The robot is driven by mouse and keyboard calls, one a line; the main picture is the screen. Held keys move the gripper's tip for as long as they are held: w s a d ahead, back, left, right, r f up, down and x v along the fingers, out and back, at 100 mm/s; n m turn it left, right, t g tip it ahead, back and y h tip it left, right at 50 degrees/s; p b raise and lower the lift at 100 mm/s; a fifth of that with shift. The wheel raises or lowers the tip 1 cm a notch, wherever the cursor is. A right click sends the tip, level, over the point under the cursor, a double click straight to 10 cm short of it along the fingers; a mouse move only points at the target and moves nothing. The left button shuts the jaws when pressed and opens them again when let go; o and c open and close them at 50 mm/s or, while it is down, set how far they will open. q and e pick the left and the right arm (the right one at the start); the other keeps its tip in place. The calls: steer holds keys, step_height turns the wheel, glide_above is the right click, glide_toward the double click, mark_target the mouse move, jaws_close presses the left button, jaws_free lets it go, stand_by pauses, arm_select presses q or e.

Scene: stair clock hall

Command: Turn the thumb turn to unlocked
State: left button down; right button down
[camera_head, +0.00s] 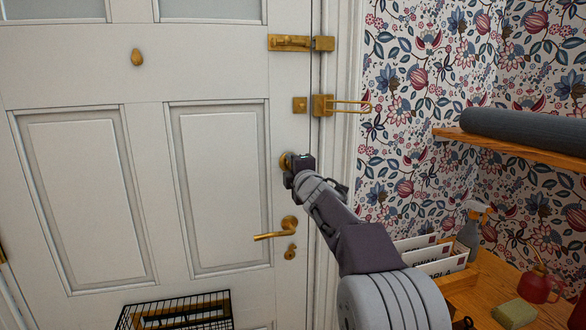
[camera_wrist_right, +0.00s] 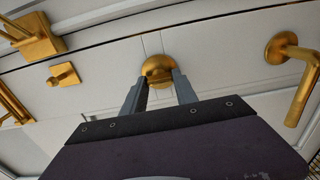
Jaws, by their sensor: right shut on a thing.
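The thumb turn (camera_wrist_right: 158,70) is a brass piece with a round plate on the white door (camera_head: 145,90). In the right wrist view it sits between the two fingers of my right gripper (camera_wrist_right: 160,88), which is shut on it. In the head view my right gripper (camera_head: 294,165) reaches the door edge above the lever handle and covers most of the brass plate (camera_head: 284,160). The fingers hide the turn's grip, so I cannot tell its exact angle. My left gripper is not in view.
A brass lever handle (camera_head: 277,230) and keyhole plate (camera_head: 290,252) are below. A swing-bar guard (camera_head: 340,105) and a bolt (camera_head: 292,42) are above. A wire basket (camera_head: 175,312) hangs low on the door. A shelf with a grey roll (camera_head: 525,130) and a wooden bench (camera_head: 485,300) stand right.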

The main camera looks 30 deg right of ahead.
steer(key=shift+r, duration=0.15)
steer(key=c, duration=1)
jaws_free()
steer(key=shift+s+d, duration=0.1)
steer(key=shift+o, duration=0.2)
steer(key=v, duration=0.9)
steer(key=shift+d, duration=0.15)
steer(key=shift+s, duration=0.1)
